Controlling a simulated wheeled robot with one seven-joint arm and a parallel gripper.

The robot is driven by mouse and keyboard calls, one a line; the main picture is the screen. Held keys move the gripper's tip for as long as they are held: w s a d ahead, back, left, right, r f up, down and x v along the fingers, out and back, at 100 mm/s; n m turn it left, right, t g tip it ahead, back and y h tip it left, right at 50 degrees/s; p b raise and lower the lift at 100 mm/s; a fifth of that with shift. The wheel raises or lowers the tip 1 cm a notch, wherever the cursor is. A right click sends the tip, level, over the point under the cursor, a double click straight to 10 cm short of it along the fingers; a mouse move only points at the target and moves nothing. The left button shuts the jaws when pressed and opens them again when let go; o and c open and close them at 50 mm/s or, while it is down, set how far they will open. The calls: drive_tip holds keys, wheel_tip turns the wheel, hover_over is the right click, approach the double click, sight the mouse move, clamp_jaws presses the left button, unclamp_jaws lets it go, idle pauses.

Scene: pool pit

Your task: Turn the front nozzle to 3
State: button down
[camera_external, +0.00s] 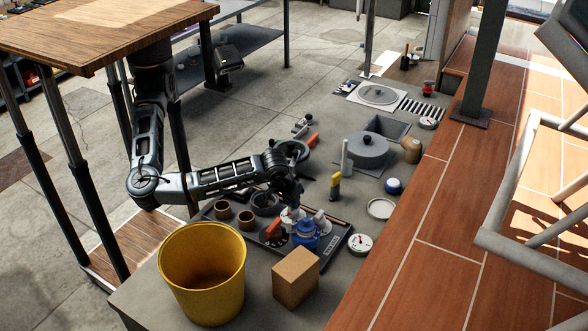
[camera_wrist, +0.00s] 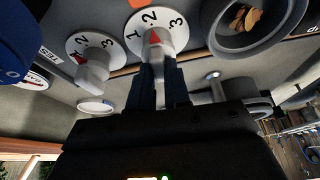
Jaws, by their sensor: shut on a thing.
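Two white dials marked 1, 2 and 3 show in the wrist view, each with a grey-white nozzle. The dial (camera_wrist: 172,22) at top centre has its red pointer toward 2. My gripper (camera_wrist: 157,72) is shut on this dial's nozzle (camera_wrist: 154,48), with a dark finger on each side. The other dial (camera_wrist: 103,46) is to its left, its red mark near 1, with a free nozzle (camera_wrist: 95,72). In the external view my gripper (camera_external: 290,202) is over the dark tray (camera_external: 335,243), and the arm partly hides the nozzles. I cannot tell which nozzle is the front one.
A blue valve-like object (camera_external: 306,234) and an orange piece (camera_external: 273,230) sit close to the nozzles. Brown cups (camera_external: 246,219) are on the tray. A yellow bucket (camera_external: 203,270) and a cardboard box (camera_external: 296,277) stand in front. A grey cup (camera_wrist: 286,38) holds brownish pieces.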

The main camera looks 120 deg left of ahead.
drive_tip(key=m+p, duration=0.1)
drive_tip(key=m, duration=0.1)
drive_tip(key=m+t+p, duration=0.1)
drive_tip(key=m, duration=0.1)
drive_tip(key=m+t+p, duration=0.1)
drive_tip(key=shift+s+a+f+m+h, duration=0.15)
drive_tip(key=shift+s+a+m+h, duration=0.15)
drive_tip(key=shift+m, duration=0.1)
drive_tip(key=shift+a+f+m+t+h+p, duration=0.1)
drive_tip(key=shift+m+t+h+p, duration=0.25)
drive_tip(key=shift+m+p, duration=0.55)
drive_tip(key=shift+f+m+t+h+p, duration=0.1)
drive_tip(key=shift+m+t+h+p, duration=0.2)
drive_tip(key=shift+m, duration=1.1)
drive_tip(key=c, duration=1.1)
unclamp_jaws()
drive_tip(key=shift+r, duration=0.25)
drive_tip(key=v, duration=0.7)
drive_tip(key=shift+s+r, duration=0.1)
drive_tip(key=shift+r, duration=0.15)
